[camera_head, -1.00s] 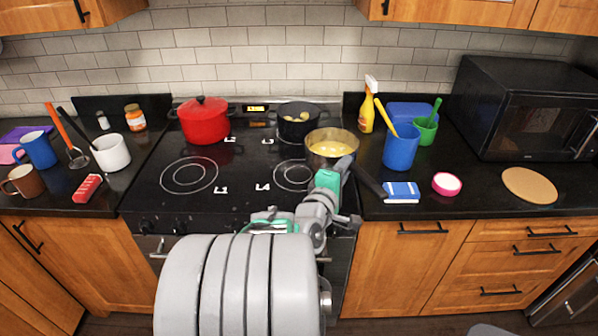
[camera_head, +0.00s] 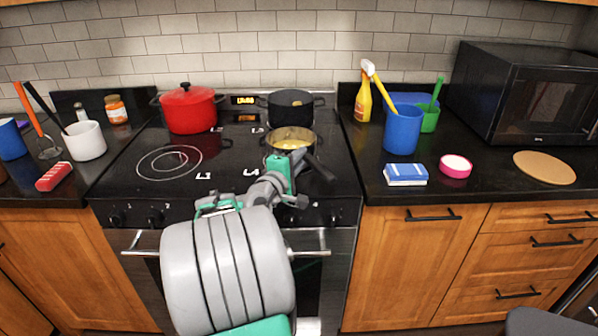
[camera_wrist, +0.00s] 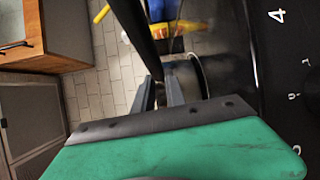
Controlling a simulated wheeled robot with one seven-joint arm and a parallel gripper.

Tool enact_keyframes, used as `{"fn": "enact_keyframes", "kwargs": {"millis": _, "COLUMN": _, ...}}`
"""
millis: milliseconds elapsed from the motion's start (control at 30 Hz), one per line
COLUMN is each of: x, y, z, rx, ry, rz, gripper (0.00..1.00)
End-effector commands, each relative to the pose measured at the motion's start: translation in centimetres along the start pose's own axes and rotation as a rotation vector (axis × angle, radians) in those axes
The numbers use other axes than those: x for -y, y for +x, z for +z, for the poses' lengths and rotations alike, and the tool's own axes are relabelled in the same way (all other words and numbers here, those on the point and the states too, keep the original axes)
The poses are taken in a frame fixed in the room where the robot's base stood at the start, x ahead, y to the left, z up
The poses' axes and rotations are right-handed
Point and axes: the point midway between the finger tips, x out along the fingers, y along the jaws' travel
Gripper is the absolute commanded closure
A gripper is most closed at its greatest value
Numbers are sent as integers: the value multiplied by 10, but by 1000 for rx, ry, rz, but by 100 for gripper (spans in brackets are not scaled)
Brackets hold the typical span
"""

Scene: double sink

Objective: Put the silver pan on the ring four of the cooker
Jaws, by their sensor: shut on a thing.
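The silver pan (camera_head: 309,141) holds yellow food and is over the right side of the cooker (camera_head: 225,175), around ring four, labelled L4 (camera_head: 250,172). The ring is mostly hidden behind the pan and my arm. I cannot tell whether the pan touches the cooker top. My gripper (camera_head: 298,156) is shut on the pan's dark handle (camera_head: 322,170), which points to the lower right. In the wrist view the fingers (camera_wrist: 160,92) close around the black handle (camera_wrist: 138,35), and a dark curved pan side (camera_wrist: 185,78) shows beyond.
A black pot (camera_head: 291,108) stands just behind the pan, and a red lidded pot (camera_head: 188,110) at the back left. The front-left ring L1 (camera_head: 168,162) is bare. A blue-and-white sponge (camera_head: 405,175) and blue cup (camera_head: 402,130) are on the right counter.

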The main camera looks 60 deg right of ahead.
Motion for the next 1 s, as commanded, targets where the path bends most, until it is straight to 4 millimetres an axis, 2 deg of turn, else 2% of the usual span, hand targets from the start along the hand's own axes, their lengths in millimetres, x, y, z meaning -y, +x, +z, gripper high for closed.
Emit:
{"fn": "enact_keyframes", "kwargs": {"millis": 300, "x": 2, "y": 0, "z": 0, "rx": 0, "ry": 4, "rz": 7, "gripper": 100}}
{"fn": "enact_keyframes", "kwargs": {"millis": 333, "x": 5, "y": 0, "z": 0, "rx": -1, "ry": 1, "rz": 2, "gripper": 83}}
{"fn": "enact_keyframes", "kwargs": {"millis": 600, "x": 4, "y": 0, "z": 0, "rx": -1, "ry": 2, "rz": 3, "gripper": 63}}
{"fn": "enact_keyframes", "kwargs": {"millis": 867, "x": 1, "y": 0, "z": 0, "rx": 0, "ry": 2, "rz": 3, "gripper": 63}}
{"fn": "enact_keyframes", "kwargs": {"millis": 1000, "x": 2, "y": -18, "z": -2, "rx": -5, "ry": 2, "rz": 3, "gripper": 63}}
